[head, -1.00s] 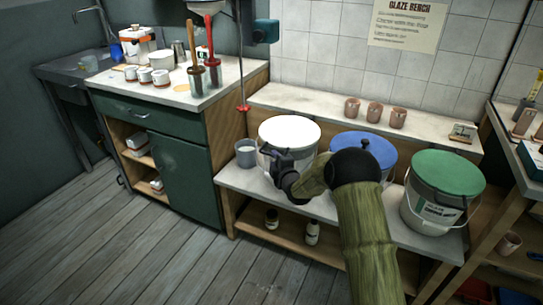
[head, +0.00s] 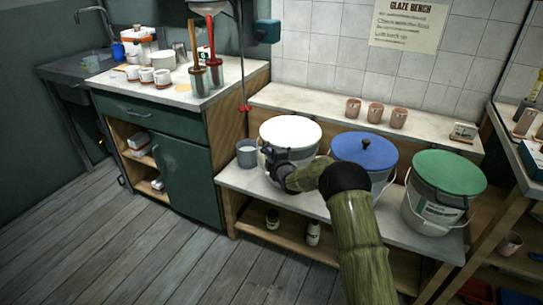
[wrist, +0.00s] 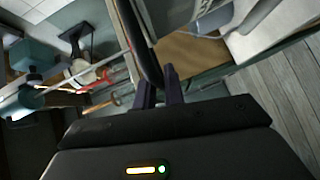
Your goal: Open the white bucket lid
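The white bucket (head: 290,168) stands on the low bench with its round white lid (head: 291,130) flat on top. My gripper (head: 268,151) is at the lid's near left edge in the head view, in front of the bucket wall. In the wrist view, the two dark fingers of my gripper (wrist: 160,92) stand a small gap apart. A dark curved strip reaches down to the fingertips; I cannot tell if it is the lid's rim or if it is gripped. Part of the bucket wall is hidden behind my gripper.
A blue-lidded bucket (head: 364,150) and a green-lidded bucket (head: 446,180) stand to the right. A grey cup (head: 247,154) is close on the left. Three clay cups stand on the ledge (head: 320,110) behind. The floor (head: 160,250) in front is clear.

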